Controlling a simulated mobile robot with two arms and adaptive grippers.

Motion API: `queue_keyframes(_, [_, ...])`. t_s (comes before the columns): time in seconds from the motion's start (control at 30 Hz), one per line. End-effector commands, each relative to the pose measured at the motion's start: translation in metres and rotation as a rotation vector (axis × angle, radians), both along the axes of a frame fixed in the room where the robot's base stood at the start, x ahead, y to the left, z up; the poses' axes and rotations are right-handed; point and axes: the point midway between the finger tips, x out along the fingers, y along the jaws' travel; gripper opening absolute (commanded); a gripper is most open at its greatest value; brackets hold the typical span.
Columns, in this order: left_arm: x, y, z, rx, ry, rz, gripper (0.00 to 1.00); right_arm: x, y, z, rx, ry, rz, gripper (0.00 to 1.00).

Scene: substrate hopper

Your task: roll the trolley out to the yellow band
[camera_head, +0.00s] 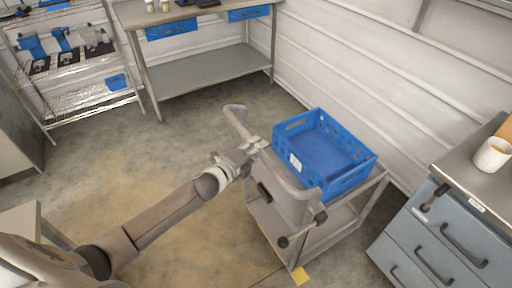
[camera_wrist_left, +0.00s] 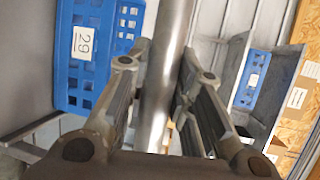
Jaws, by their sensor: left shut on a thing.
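The grey trolley (camera_head: 323,246) stands beside the white wall, with a push handle (camera_head: 284,181) on its left side. My left gripper (camera_head: 254,146) is shut on the handle bar, which shows as a metal bar (camera_wrist_left: 168,70) between the fingers (camera_wrist_left: 157,98) in the left wrist view. A blue crate (camera_head: 357,178) sits on the trolley's top and looks empty; its label reads 29 in the left wrist view (camera_wrist_left: 90,50). A piece of yellow band (camera_head: 300,276) shows on the floor by the trolley's near end; the rest is hidden or out of frame. My right gripper is not in view.
A blue-grey drawer cabinet (camera_head: 440,249) with a white mug (camera_head: 492,154) on top stands close to the trolley's right. A workbench (camera_head: 206,72) and wire shelving (camera_head: 85,75) stand at the back left. The concrete floor (camera_head: 150,170) left of the trolley is clear.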

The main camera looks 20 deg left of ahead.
Motion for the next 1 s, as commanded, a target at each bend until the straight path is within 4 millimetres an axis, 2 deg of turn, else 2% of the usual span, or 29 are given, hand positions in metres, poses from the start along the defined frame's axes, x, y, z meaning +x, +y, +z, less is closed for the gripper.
queue_keyframes(0.1, [0.0, 0.0, -0.001, 0.0, 0.002, -0.001, 0.0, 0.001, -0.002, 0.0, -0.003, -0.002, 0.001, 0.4])
queue_keyframes(0.13, [0.0, 0.0, -0.001, 0.001, 0.002, -0.001, 0.26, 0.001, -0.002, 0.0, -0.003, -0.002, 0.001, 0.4])
queue_keyframes(0.27, [0.0, 0.0, -0.001, 0.001, 0.002, 0.0, 0.43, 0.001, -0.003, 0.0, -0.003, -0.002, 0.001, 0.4])
queue_keyframes(0.3, [0.0, 0.0, -0.001, 0.001, 0.001, 0.0, 0.44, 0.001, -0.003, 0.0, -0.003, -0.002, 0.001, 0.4])
queue_keyframes(0.67, [-0.003, 0.001, 0.0, 0.001, 0.0, -0.001, 0.44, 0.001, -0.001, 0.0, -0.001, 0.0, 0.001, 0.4])
queue_keyframes(0.87, [-0.025, 0.007, 0.003, 0.0, 0.002, -0.001, 0.44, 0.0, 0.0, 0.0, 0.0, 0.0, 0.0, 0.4])
queue_keyframes(1.0, [-0.047, 0.012, 0.007, 0.002, 0.003, -0.001, 0.44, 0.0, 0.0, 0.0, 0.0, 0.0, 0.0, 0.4])
